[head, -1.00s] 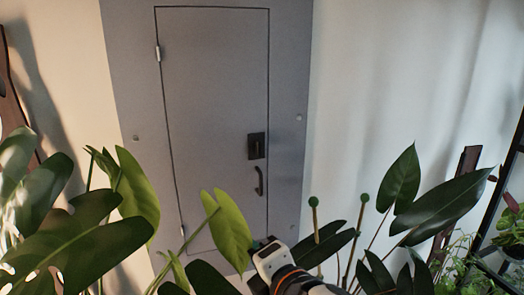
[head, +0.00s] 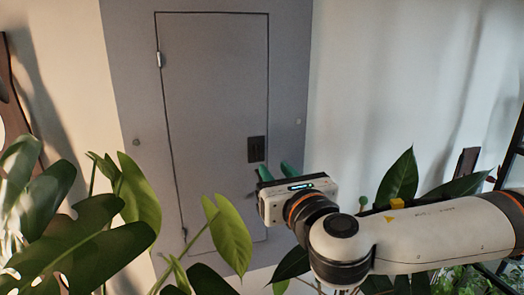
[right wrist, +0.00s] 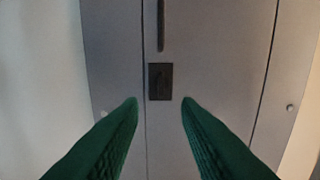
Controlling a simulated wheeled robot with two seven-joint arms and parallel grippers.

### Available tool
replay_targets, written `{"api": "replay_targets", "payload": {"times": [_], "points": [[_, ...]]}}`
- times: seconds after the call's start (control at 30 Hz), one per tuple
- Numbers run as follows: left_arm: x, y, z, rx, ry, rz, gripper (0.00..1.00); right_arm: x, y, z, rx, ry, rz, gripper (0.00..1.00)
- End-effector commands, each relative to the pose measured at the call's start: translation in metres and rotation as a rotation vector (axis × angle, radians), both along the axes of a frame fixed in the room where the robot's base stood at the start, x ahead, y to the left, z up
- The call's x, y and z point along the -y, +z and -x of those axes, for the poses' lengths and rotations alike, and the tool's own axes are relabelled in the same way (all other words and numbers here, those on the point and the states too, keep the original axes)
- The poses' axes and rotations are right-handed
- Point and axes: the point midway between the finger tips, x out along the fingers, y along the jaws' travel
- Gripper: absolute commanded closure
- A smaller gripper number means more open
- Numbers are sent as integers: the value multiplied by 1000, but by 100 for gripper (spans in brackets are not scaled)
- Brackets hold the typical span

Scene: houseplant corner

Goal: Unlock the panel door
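The grey panel door (head: 210,90) is flush in its grey frame and looks shut. Its dark lock plate (head: 256,149) is near the door's right edge. In the right wrist view the lock plate (right wrist: 160,81) is just beyond and between the fingertips, with a raised dark part on it whose setting I cannot make out. The dark handle (right wrist: 160,26) shows above it there; in the head view my gripper hides it. My right gripper (head: 276,170) is open and empty, its green fingers pointing at the door just below the plate. My left gripper is not in view.
Large-leaved plants (head: 75,225) fill the lower left, and a leaf (head: 228,235) stands before the door's lower part. More leaves (head: 398,180) are around my right arm. A dark shelf frame (head: 514,150) is at the right edge. The space before the upper door is clear.

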Motion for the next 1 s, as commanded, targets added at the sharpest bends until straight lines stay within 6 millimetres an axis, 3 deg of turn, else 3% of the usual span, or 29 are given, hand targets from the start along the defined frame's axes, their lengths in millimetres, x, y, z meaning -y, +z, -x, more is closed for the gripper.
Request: {"api": "replay_targets", "payload": {"times": [0.2,0.4,0.83,1.0], "points": [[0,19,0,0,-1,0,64,-15,4,-43,-1,-1,-1,70],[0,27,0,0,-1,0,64,-23,2,-70,-2,0,-3,70],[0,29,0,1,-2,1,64,-26,0,-80,-1,1,-3,70],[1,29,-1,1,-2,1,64,-26,0,-80,-1,1,-3,96]]}}
